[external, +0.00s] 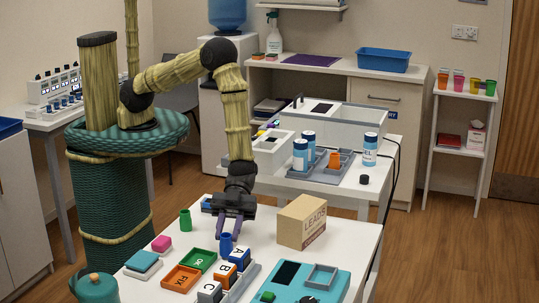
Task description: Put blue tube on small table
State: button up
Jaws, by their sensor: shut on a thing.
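A small blue tube (226,244) stands upright at the front white table, just below my gripper (229,231). My gripper points down with its purple fingers shut on the tube. From this angle I cannot tell whether the tube's base touches the table. The front white table (335,246) is under my gripper. A second white table (341,192) stands behind it, and a narrow white stand (464,92) is at the right wall. I cannot tell which of these is the small table.
Close around the gripper are a green tube (185,220), a LEADS box (302,222), green and orange trays (181,278), lettered blocks (226,274) and a teal device (300,284). The second table holds white-blue bottles (370,149) and a grey rack. The narrow stand holds coloured cups.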

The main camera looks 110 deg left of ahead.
jog(key=shift+f, duration=0.4)
jog(key=shift+s+f, duration=0.1)
jog(key=o, duration=1)
jog(key=shift+c, duration=0.2)
jog(key=shift+a+r, duration=0.2)
jog(key=b+v, duration=0.1)
jog(key=v, duration=0.6)
